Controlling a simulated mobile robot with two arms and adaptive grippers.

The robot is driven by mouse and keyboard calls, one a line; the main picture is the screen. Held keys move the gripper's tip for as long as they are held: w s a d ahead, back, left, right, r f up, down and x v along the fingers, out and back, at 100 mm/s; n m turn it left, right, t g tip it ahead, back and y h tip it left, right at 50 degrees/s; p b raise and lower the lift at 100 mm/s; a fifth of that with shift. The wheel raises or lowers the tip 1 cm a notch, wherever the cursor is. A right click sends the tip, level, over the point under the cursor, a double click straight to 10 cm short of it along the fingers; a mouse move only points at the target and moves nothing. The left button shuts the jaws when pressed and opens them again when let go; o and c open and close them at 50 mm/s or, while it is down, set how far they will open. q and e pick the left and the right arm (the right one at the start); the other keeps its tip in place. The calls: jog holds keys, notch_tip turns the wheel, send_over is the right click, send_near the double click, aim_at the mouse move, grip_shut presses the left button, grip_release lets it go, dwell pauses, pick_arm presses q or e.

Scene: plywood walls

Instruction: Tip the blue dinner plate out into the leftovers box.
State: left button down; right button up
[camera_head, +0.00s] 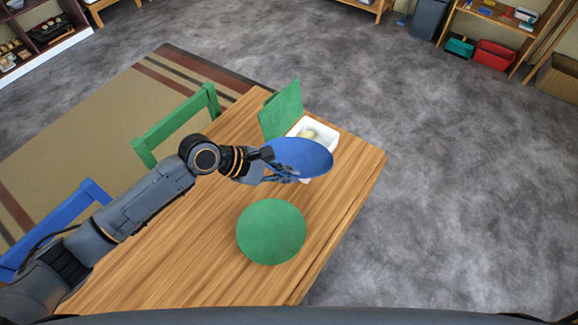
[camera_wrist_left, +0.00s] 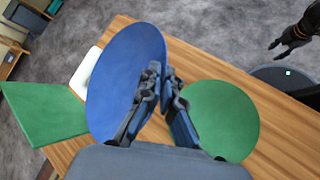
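The blue dinner plate (camera_head: 302,155) is held in the air by its near rim, tilted, beside and partly over the white leftovers box (camera_head: 328,136). My left gripper (camera_head: 274,172) is shut on that rim. In the left wrist view the gripper (camera_wrist_left: 161,80) pinches the plate (camera_wrist_left: 122,75), whose visible face looks bare. The box's green lid (camera_head: 283,110) stands open at its far left side. A pale yellowish lump (camera_head: 309,133) shows inside the box. The plate hides the box's near part. My right gripper (camera_wrist_left: 291,40) hangs away from the table, empty.
A round green plate (camera_head: 271,232) lies on the wooden table (camera_head: 195,255) nearer me. A green chair (camera_head: 175,125) and a blue chair (camera_head: 55,225) stand along the left side. The floor right of the table is clear.

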pick_arm(q)
jog(key=shift+s+a+f+m+t+h+b, duration=0.1)
jog(key=shift+s+f+m+t+h+b, duration=0.2)
jog(key=shift+s+f+t+b, duration=0.25)
jog(key=shift+s+a+f+m+t+h+b, duration=0.15)
jog(key=shift+s+f+m+t+h+b, duration=0.25)
jog(key=shift+f+b, duration=0.35)
jog(key=shift+s+a+f+m+t+h+b, duration=0.1)
jog(key=shift+s+f+m+t+b, duration=0.15)
jog(key=shift+f+t+b, duration=0.35)
jog(key=s+a+r+n+t+y, duration=0.1)
jog(key=s+a+r+n, duration=0.1)
jog(key=a+r, duration=1.2)
jog(key=a, duration=0.4)
jog(key=shift+s+t, duration=0.35)
